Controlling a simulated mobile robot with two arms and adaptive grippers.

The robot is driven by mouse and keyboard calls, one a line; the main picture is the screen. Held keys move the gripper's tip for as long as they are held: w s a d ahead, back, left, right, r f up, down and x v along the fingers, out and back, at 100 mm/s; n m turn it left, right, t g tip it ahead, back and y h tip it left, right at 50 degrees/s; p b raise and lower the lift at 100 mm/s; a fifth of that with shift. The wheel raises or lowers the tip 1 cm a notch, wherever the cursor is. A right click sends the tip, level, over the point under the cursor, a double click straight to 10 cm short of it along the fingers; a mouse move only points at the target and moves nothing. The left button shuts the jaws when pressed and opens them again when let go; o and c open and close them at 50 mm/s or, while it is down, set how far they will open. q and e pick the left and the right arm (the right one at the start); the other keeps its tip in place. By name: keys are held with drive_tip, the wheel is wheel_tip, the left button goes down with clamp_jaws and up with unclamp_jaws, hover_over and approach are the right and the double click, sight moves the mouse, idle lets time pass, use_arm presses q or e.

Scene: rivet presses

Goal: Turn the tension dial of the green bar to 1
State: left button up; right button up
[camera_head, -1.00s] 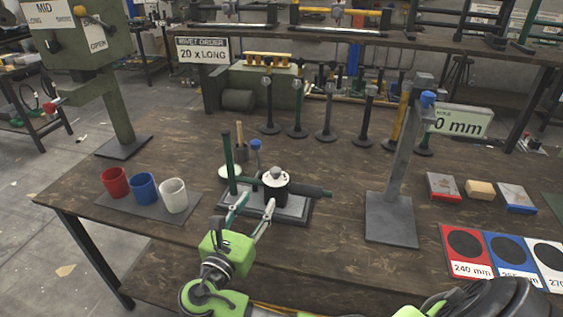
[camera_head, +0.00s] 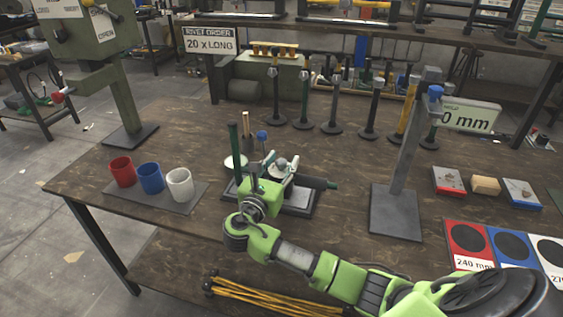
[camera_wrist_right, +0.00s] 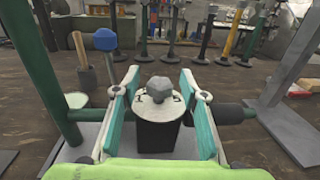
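The tension dial (camera_wrist_right: 158,103) is a white disc with small marks and a grey faceted knob (camera_wrist_right: 160,88), on top of a black block (camera_wrist_right: 158,134). In the head view the knob (camera_head: 281,163) is partly crowded by my gripper. The dark green bar (camera_wrist_right: 86,114) runs from a green upright post (camera_wrist_right: 40,75) towards the block. My right gripper (camera_head: 278,172) is open, and in the wrist view its teal-padded fingers (camera_wrist_right: 160,78) stand on either side of the dial and block, with gaps visible. The dial's digits are too small to read. My left gripper is not in view.
A grey base plate (camera_head: 298,202) carries the fixture. A blue-topped post (camera_head: 262,136) stands behind it. Red (camera_head: 122,172), blue (camera_head: 150,178) and white (camera_head: 180,184) cups stand at left. A tall grey stand (camera_head: 397,212) is at right.

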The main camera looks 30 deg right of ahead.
clamp_jaws()
